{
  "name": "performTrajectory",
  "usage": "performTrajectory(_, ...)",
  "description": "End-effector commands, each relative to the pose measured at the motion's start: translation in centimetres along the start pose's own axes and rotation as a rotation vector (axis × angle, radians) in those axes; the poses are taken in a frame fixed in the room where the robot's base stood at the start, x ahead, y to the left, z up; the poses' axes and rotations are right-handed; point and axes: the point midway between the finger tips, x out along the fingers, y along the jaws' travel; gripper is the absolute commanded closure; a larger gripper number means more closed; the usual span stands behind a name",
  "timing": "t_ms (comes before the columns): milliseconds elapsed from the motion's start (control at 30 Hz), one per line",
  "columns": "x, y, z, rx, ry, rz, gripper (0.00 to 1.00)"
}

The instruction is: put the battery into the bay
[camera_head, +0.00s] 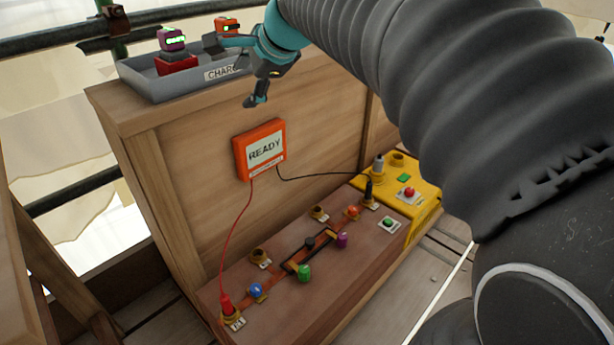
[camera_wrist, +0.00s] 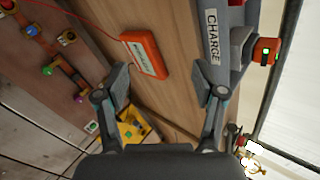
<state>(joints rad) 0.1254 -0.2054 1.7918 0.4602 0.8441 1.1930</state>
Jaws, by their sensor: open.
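Two battery-like blocks with green-lit displays stand at the grey tray marked CHARGE (camera_head: 140,80). One has a purple top (camera_head: 172,38) and sits in a red holder; the other is orange-topped (camera_head: 228,25), partly hidden behind my gripper. An orange-topped block with a grey body also shows in the wrist view (camera_wrist: 266,50), beside the CHARGE label. My gripper (camera_head: 234,72) is open and empty, in front of the tray's right end and above the READY box. Its two fingers stand wide apart in the wrist view (camera_wrist: 162,82). No part is clearly recognisable as the bay.
The orange READY box (camera_head: 262,148) is on the wooden panel, with red and black wires. Below, a brown bench (camera_head: 330,277) carries a track, coloured knobs and sockets. A yellow box (camera_head: 425,192) with buttons stands at its right end. A rail (camera_head: 50,42) runs behind.

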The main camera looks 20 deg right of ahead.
Motion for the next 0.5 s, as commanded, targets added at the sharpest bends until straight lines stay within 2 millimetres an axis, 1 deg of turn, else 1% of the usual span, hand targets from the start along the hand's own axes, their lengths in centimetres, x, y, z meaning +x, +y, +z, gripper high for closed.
performTrajectory(33, -0.9, 3.0, 0.6, -0.139, 0.015, 0.032, 0.31)
performTrajectory(67, -1.3, 4.8, 0.7, -0.226, 0.023, 0.054, 0.31)
performTrajectory(100, -1.8, 7.1, 0.8, -0.343, 0.033, 0.084, 0.31)
performTrajectory(167, -2.4, 10.7, 0.9, -0.518, 0.041, 0.130, 0.31)
performTrajectory(200, -2.9, 13.1, 0.9, -0.635, 0.044, 0.162, 0.31)
performTrajectory(267, -3.4, 16.6, 0.8, -0.808, 0.044, 0.210, 0.31)
performTrajectory(300, -3.7, 18.9, 0.7, -0.921, 0.039, 0.242, 0.31)
performTrajectory(367, -4.1, 22.1, 0.3, -1.077, 0.030, 0.288, 0.31)
performTrajectory(400, -4.3, 24.1, 0.1, -1.171, 0.021, 0.317, 0.31)
performTrajectory(500, -4.7, 28.0, -0.4, -1.362, -0.002, 0.374, 0.31)
